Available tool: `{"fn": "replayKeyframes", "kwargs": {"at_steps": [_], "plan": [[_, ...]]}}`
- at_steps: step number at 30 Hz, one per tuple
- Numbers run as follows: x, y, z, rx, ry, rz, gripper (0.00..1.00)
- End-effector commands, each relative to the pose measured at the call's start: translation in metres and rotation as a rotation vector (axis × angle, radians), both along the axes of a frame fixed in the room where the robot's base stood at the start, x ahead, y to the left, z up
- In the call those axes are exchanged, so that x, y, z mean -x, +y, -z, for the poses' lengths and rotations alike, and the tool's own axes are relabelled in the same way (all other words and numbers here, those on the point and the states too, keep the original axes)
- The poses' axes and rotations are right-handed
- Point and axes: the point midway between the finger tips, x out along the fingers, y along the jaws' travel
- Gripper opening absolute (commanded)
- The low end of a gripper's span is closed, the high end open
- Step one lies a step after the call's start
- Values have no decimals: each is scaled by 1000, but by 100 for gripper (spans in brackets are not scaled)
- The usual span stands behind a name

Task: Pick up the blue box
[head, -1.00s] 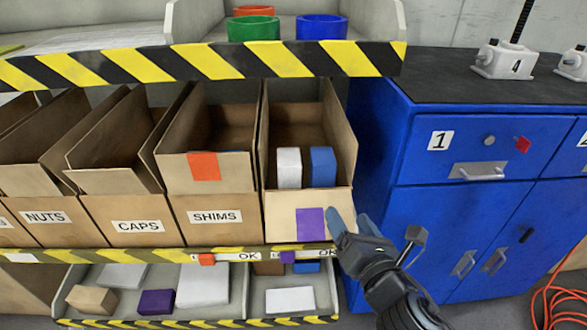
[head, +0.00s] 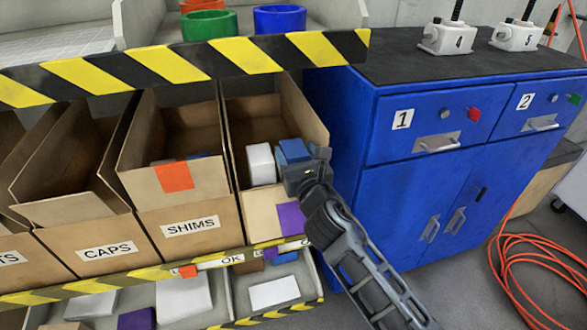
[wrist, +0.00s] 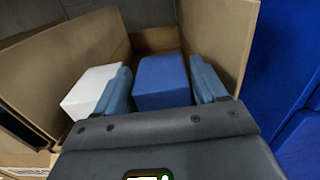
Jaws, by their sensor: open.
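The blue box (head: 294,151) stands in the cardboard bin with the purple label, to the right of a white box (head: 260,164). In the wrist view the blue box (wrist: 161,82) sits between the two fingers of my gripper (wrist: 160,88), with the white box (wrist: 90,92) just outside the left finger. The fingers are apart, with the left one between the two boxes and the right one between the blue box and the bin's right wall. In the head view my gripper (head: 302,165) covers part of the blue box. I cannot tell if a finger touches it.
The cardboard bin (head: 267,212) has tall side walls close around the boxes. A striped shelf edge (head: 190,66) runs above it. A blue cabinet (head: 390,150) stands to the right. Bins marked SHIMS (head: 187,227) and CAPS (head: 107,250) are to the left.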

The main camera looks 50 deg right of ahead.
Motion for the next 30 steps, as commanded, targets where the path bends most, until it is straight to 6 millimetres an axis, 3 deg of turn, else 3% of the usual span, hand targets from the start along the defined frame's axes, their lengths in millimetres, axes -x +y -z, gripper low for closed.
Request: {"fn": "replayKeyframes", "kwargs": {"at_steps": [10,30], "plan": [[-6,-4,0,-1,0,0,69],[-5,-4,1,-1,0,0,5]]}}
